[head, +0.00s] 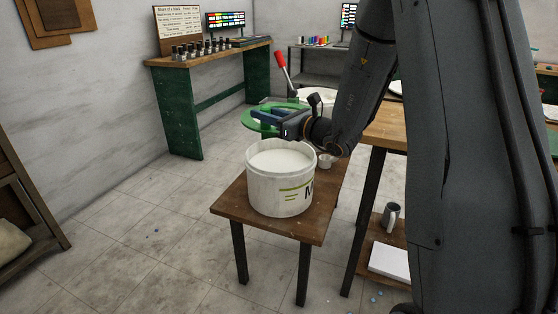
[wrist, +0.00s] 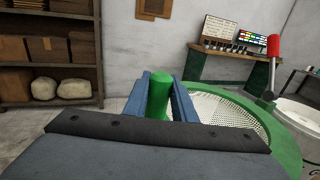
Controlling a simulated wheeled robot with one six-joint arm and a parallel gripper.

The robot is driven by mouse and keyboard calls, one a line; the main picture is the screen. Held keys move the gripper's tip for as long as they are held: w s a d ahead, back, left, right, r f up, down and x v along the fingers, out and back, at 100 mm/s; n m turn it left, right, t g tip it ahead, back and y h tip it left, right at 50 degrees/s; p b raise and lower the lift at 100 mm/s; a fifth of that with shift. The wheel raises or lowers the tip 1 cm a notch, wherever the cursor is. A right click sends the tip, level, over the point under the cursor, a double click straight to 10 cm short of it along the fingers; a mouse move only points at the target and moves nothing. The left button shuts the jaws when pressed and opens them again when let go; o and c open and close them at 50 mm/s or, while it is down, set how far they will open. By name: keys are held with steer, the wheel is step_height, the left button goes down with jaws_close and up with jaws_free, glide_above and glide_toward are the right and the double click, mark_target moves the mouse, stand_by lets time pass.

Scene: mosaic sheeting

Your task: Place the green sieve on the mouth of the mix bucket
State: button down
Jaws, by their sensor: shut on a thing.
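The green sieve (head: 262,126) is held in the air above and behind the mix bucket in the head view. In the wrist view its green rim (wrist: 285,142) and pale mesh (wrist: 225,108) show at the right. My gripper (head: 285,122) is shut on the sieve's green handle, which stands between the blue fingers (wrist: 160,98) in the wrist view. The white mix bucket (head: 280,192) stands upright on a small wooden table, with pale content showing in its open mouth. The sieve and the bucket look apart. My gripper hides part of the sieve.
The small wooden table (head: 232,198) has a small white cup (head: 325,161) near the bucket. Another white bucket and a red-handled lever (head: 281,61) stand behind. A taller workbench (head: 386,128) is at the right. Floor at left is clear.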

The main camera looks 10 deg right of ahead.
mark_target(271, 128)
steer(key=f+b, duration=0.1)
steer(key=w+f+b, duration=0.1)
steer(key=f, duration=0.1)
steer(key=f+b, duration=0.1)
steer(key=shift+w+d+f+b, duration=0.1)
steer(key=shift+w+f+b, duration=0.15)
steer(key=shift+b, duration=0.15)
step_height(271, 128, down, 10)
steer(key=shift+b, duration=0.3)
steer(key=shift+f, duration=0.1)
steer(key=c, duration=1.5)
jaws_free()
steer(key=shift+o, duration=0.2)
